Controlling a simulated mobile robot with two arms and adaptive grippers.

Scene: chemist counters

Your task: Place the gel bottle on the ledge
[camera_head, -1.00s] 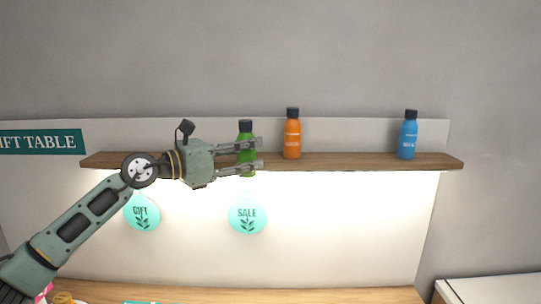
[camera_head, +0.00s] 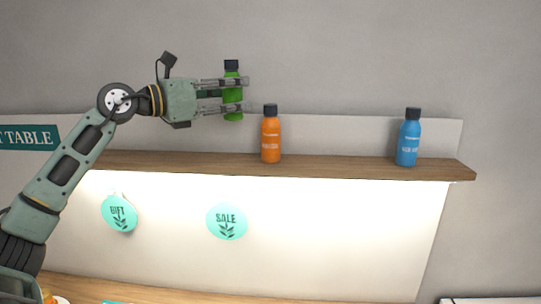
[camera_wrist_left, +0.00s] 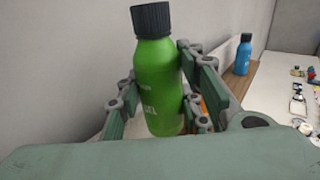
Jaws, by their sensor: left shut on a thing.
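The green gel bottle (camera_head: 233,93) with a dark cap is upright in my left gripper (camera_head: 226,97). It is held in the air above the wooden ledge (camera_head: 350,168), left of the orange bottle. In the left wrist view the green bottle (camera_wrist_left: 159,85) stands between the fingers of my left gripper (camera_wrist_left: 160,98), which are shut on it. The finger bars cover part of the bottle in the head view. My right gripper is not in view.
An orange bottle (camera_head: 271,137) and a blue bottle (camera_head: 408,140) stand on the ledge, with free room between them. The ledge left of the orange bottle is also clear. Round GIFT (camera_head: 119,213) and SALE (camera_head: 227,221) signs hang below the ledge.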

